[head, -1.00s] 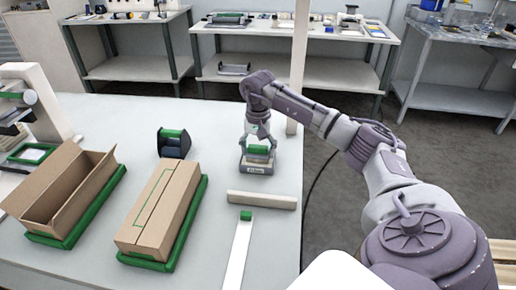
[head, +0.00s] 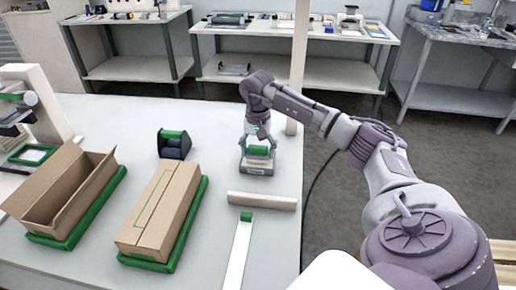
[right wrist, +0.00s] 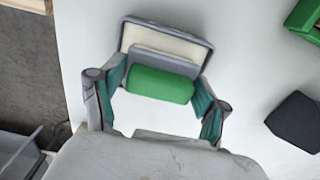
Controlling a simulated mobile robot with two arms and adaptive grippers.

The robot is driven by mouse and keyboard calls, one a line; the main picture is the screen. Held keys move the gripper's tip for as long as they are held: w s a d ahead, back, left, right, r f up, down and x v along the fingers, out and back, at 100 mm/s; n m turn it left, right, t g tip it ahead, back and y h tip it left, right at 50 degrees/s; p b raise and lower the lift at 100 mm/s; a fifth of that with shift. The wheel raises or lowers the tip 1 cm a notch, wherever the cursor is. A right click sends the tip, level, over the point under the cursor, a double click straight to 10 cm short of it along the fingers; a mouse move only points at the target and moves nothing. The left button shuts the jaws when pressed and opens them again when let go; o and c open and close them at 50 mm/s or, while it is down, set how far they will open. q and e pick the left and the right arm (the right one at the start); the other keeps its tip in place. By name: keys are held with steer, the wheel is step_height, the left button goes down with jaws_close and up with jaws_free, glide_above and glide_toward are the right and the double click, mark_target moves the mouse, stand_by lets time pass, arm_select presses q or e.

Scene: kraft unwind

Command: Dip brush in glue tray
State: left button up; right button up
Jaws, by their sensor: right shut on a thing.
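My right gripper (head: 258,143) is over the glue tray (head: 257,170), a small grey tray with a label on its front, near the table's right edge. The gripper is shut on the brush (head: 258,150), whose green handle shows between the fingers. In the right wrist view, the green handle of the brush (right wrist: 160,84) lies across between the two teal-padded fingers, over the grey-rimmed tray (right wrist: 207,43) with a cream inside. The brush's lower end is hidden, so I cannot tell whether it touches the glue. My left gripper is not in view.
An open cardboard box (head: 66,192) and a closed box (head: 160,205) stand on green trays at left. A dark dispenser (head: 174,145) is left of the glue tray. A beige bar (head: 262,200) and a white strip (head: 238,258) lie in front. The table behind is clear.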

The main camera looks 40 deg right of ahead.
steer(key=shift+r+p, duration=1.45)
steer(key=shift+r, duration=0.9)
